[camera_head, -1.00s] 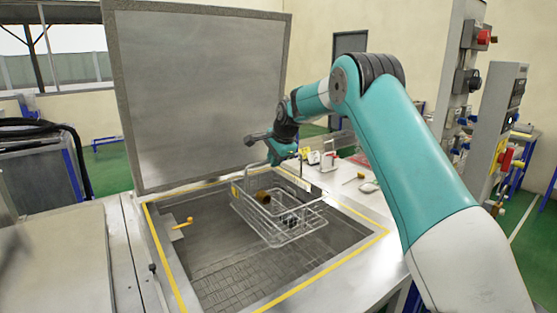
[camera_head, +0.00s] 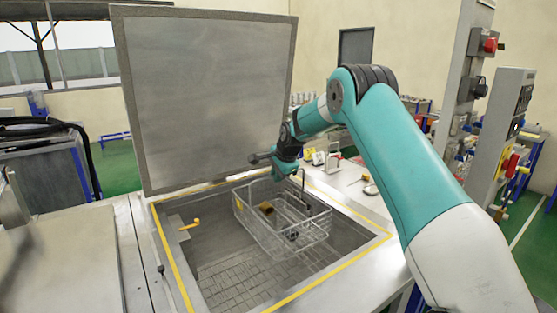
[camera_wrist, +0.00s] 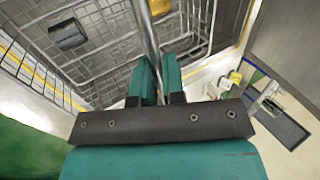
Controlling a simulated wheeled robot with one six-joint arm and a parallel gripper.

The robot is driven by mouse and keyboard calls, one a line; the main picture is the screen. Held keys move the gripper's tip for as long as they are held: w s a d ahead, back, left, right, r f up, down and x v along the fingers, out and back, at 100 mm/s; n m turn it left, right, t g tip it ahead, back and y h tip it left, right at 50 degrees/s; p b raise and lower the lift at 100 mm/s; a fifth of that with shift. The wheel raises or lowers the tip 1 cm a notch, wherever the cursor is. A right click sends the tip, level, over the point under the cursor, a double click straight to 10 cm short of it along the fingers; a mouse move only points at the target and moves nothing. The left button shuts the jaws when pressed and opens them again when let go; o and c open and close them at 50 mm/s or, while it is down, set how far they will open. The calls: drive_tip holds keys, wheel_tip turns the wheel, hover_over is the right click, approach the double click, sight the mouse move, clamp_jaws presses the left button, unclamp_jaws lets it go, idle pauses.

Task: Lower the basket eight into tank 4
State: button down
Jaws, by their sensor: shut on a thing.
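A wire basket (camera_head: 285,243) hangs inside the open tank (camera_head: 215,268), a grey sunken basin with a yellow-edged rim. It sits toward the back right of the opening and holds a brown block (camera_head: 266,208) and small dark parts. My gripper (camera_head: 290,176) is above the basket's back edge, shut on the basket's upright handle rod. In the wrist view my gripper's teal fingers (camera_wrist: 157,80) close around the metal rod, with the wire mesh below. No tank number or basket number is readable. I cannot tell whether the basket touches the tank's grid floor.
The tank's grey lid (camera_head: 210,100) stands open behind the opening. A yellow-handled fitting (camera_head: 190,224) is on the tank's left wall. A closed flat cover (camera_head: 65,262) lies to the left. Control boxes (camera_head: 507,110) stand on the right. Small items lie on the right deck.

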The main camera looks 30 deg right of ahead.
drive_tip(key=shift+f+p, duration=0.3)
drive_tip(key=shift+f, duration=0.45)
drive_tip(key=shift+f+b, duration=3.45)
drive_tip(key=shift+f, duration=2.85)
wheel_tip(320, 180, down, 11)
drive_tip(key=b, duration=0.7)
drive_tip(key=shift+b, duration=0.4)
drive_tip(key=shift+f+b, duration=0.5)
drive_tip(key=shift+f, duration=0.2)
drive_tip(key=c, duration=1.1)
unclamp_jaws()
drive_tip(key=b+v, duration=0.3)
drive_tip(key=v, duration=1.4)
drive_tip(key=shift+s, duration=0.2)
wheel_tip(320, 180, up, 12)
drive_tip(key=p, duration=0.9)
drive_tip(key=shift+r, duration=0.1)
